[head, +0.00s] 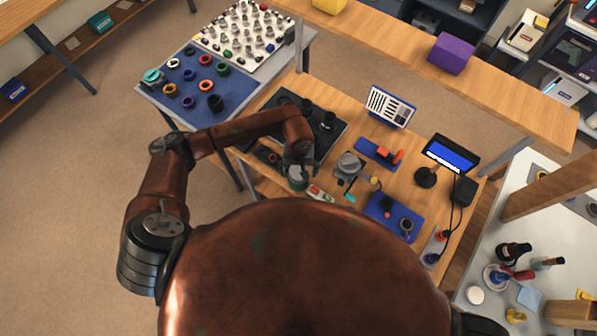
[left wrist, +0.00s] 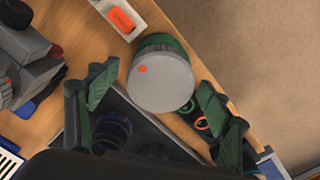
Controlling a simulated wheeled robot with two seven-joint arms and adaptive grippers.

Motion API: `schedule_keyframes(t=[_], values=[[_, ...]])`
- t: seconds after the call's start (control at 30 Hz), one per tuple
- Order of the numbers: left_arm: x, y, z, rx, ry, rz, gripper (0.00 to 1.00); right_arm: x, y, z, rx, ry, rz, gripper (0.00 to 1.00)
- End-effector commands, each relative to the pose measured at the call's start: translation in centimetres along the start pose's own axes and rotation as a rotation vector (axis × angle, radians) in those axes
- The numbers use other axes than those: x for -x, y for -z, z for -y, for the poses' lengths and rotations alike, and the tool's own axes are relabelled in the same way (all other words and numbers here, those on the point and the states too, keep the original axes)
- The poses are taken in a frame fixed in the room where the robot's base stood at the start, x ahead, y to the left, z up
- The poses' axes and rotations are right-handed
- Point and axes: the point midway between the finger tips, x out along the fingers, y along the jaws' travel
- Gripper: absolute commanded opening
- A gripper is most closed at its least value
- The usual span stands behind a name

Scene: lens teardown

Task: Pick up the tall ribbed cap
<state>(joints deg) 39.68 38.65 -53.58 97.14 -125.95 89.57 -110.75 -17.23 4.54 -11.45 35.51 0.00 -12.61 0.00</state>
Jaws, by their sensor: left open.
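The tall ribbed cap (left wrist: 163,82) has a flat grey top with an orange dot and a dark green side. In the head view the cap (head: 297,180) stands on the wooden bench by the front edge of a dark tray. My left gripper (left wrist: 155,92) is open, with one green-padded finger on each side of the cap in the left wrist view. No finger visibly grips it. In the head view my left gripper (head: 298,164) is just above and behind the cap and partly hides it. My right gripper is not in view.
The dark tray (head: 335,135) holds black lens parts beside the cap. A red-and-white item (head: 320,193) lies close to its right, and a grey device (head: 349,165) stands further right. A blue mat (head: 232,92) with rings lies on the table at back left.

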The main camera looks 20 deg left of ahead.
Motion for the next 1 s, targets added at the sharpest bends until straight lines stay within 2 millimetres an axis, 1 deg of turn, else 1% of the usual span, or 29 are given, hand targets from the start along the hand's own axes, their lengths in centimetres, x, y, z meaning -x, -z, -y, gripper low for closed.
schedule_keyframes(t=[0.13,0.7,1.0], values=[[0.0,0.01,0.0,0.0,0.0,0.0,0.72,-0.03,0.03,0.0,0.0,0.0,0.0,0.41],[0.04,0.0,0.0,0.0,0.0,0.0,0.33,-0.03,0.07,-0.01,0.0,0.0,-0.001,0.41],[0.37,0.08,-0.02,0.0,-0.001,-0.001,0.33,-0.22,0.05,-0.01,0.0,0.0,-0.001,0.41]])
